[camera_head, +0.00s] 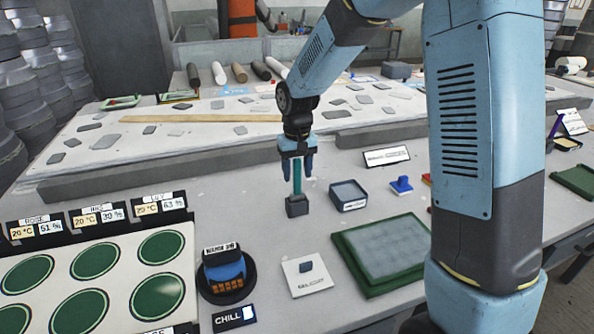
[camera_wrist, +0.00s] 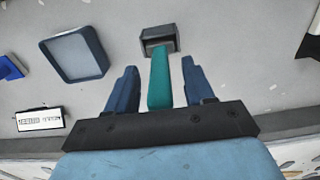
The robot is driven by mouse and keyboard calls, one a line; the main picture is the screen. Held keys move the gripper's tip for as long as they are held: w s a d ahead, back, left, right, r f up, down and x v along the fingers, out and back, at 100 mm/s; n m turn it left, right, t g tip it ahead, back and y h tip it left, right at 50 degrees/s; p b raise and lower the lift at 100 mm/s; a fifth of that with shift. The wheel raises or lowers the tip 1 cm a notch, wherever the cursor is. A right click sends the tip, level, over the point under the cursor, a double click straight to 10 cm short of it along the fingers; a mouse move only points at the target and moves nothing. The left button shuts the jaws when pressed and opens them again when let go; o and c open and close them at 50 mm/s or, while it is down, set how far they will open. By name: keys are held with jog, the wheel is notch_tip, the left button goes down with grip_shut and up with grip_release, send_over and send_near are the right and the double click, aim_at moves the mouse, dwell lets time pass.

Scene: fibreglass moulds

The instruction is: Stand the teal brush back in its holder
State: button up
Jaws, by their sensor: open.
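The teal brush (camera_head: 297,178) stands upright in a small dark grey holder (camera_head: 297,206) on the table. In the wrist view the brush handle (camera_wrist: 159,80) runs from the holder (camera_wrist: 158,39) up between my fingers. My gripper (camera_head: 298,177) is above the holder, pointing down, with its blue fingers around the upper handle. In the wrist view my gripper (camera_wrist: 157,88) is open, with a gap between the handle and each finger. The brush's lower end is hidden inside the holder.
A blue-rimmed tray (camera_head: 348,195) stands just right of the holder. A blue stamp-like piece (camera_head: 401,186), a white label (camera_head: 386,156) and a green-framed tray (camera_head: 385,252) lie farther right. A round dark dish (camera_head: 226,280) is in front left. Bare table surrounds the holder's left side.

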jog(key=shift+r, duration=0.1)
notch_tip(320, 180, up, 14)
jog(key=shift+f, duration=0.25)
dwell(0.5)
jog(key=s+d+r+m+t, duration=0.25)
jog(key=s+d+r, duration=0.45)
jog(key=s+d, duration=0.5)
jog(key=s+d+t, duration=0.1)
jog(key=s+d, duration=0.3)
jog(key=s, duration=0.3)
jog(key=s+d+f+t, duration=0.1)
jog(key=s+d+t, duration=0.1)
jog(key=s+d, duration=0.2)
jog(key=s, duration=0.2)
jog(key=shift+s+m, duration=0.35)
